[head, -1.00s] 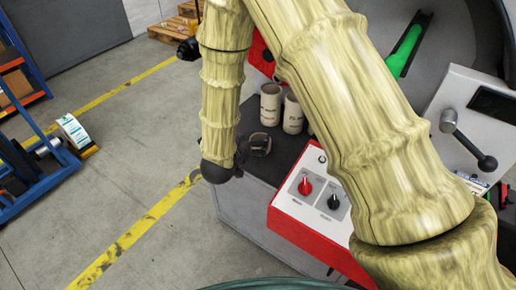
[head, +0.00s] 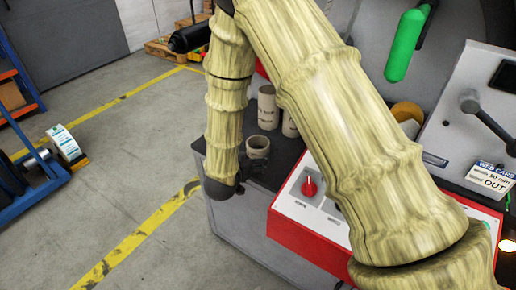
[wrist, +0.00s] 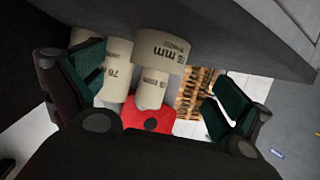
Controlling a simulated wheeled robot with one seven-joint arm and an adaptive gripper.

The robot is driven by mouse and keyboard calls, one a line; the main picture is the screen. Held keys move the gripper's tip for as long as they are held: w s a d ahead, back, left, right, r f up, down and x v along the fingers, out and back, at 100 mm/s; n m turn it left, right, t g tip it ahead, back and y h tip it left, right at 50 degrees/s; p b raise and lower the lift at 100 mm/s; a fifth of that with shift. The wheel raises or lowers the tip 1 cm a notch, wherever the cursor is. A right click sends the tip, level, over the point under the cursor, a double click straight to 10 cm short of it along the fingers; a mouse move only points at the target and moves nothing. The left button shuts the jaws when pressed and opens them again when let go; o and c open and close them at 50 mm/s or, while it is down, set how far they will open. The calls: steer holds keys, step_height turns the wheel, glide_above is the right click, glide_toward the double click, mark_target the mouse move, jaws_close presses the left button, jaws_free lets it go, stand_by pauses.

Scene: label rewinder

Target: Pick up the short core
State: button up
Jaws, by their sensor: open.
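The short core (head: 257,148) is a low beige cardboard ring standing on the dark top of the machine's bench, in front of two taller cores. My gripper (head: 252,178) is just in front of it in the head view, small, dark and partly hidden by my arm. In the wrist view the scene is upside down, and the short core (wrist: 163,48) shows printed "mm" lettering. It is ahead of and between the spread green-padded fingers of my gripper (wrist: 155,88). The fingers are open and appear clear of the core.
Taller cores stand behind, one at the left (head: 267,108) and one partly behind my arm (head: 290,125). A red-edged control box (head: 310,200) with knobs is close on the right. Open floor lies left of the bench.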

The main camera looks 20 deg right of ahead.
mark_target(254, 152)
steer(key=shift+p+x, duration=0.45)
steer(key=shift+x, duration=3.45)
steer(key=c, duration=1.1)
